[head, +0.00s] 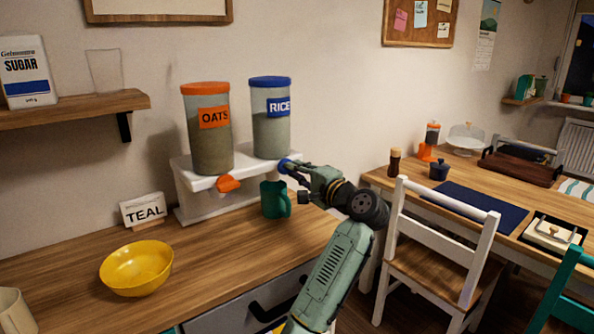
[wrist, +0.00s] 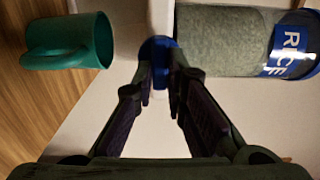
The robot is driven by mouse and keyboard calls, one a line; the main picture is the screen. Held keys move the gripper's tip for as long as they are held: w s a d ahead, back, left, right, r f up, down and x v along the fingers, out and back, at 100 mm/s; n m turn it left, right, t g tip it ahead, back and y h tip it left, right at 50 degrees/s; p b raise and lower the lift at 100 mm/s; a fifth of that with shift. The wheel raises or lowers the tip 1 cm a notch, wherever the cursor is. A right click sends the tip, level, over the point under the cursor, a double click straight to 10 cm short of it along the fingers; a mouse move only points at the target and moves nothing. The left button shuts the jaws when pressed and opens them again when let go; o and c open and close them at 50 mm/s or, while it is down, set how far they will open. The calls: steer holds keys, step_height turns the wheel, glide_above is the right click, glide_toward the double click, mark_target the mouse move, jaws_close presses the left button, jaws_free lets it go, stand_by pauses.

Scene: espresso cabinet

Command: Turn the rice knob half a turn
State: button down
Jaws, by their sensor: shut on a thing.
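The rice dispenser (head: 271,120) is a clear cylinder with a blue lid and a blue RICE label, standing on a white stand (head: 190,199). Its blue rice knob (head: 285,165) is on the front of the stand. In the wrist view the knob (wrist: 158,50) is between my fingertips. My gripper (head: 292,174) is shut on the knob; the fingers (wrist: 160,82) hide part of it. A teal mug (head: 274,199) stands on the counter below the knob, and it shows at the upper left of the wrist view (wrist: 75,42).
The oats dispenser (head: 207,135) with its orange knob (head: 228,184) stands left of the rice one. A white chair (head: 435,255) stands to the right of my arm.

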stand_by(0.3)
steer(key=c, duration=1.6)
jaws_free()
steer(key=v, duration=1.2)
